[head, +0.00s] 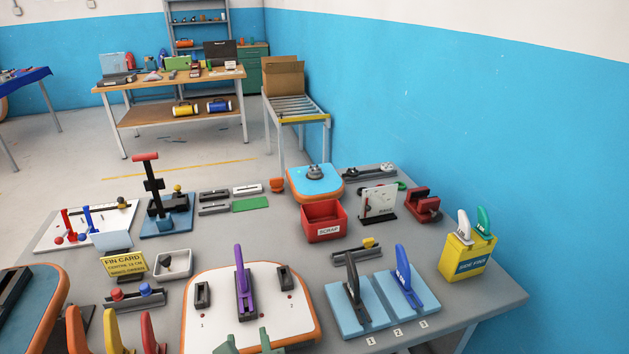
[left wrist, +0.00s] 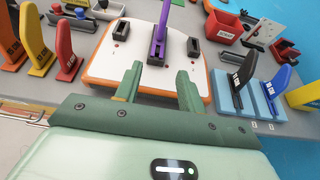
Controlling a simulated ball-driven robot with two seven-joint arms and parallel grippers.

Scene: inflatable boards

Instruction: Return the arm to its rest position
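My left gripper (head: 248,341) shows at the bottom edge of the head view, its two green fingers apart. In the left wrist view, the open gripper (left wrist: 158,80) has nothing between its fingertips. It points at the near edge of a white board with an orange rim (head: 224,323). A purple fin (head: 240,272) stands upright in the board's middle black slot, beyond the fingertips and apart from them. The two side slots (head: 202,295) on the board look empty. The rest of my left arm is hidden below the picture. My right gripper is not in view.
Black and blue fins (head: 403,277) stand on light blue blocks to the right. Orange, yellow and red fins (head: 112,331) stand close on the left. A red scrap bin (head: 324,221), a yellow fin box (head: 467,255) and a fin card (head: 124,262) also stand on the grey table (head: 470,301).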

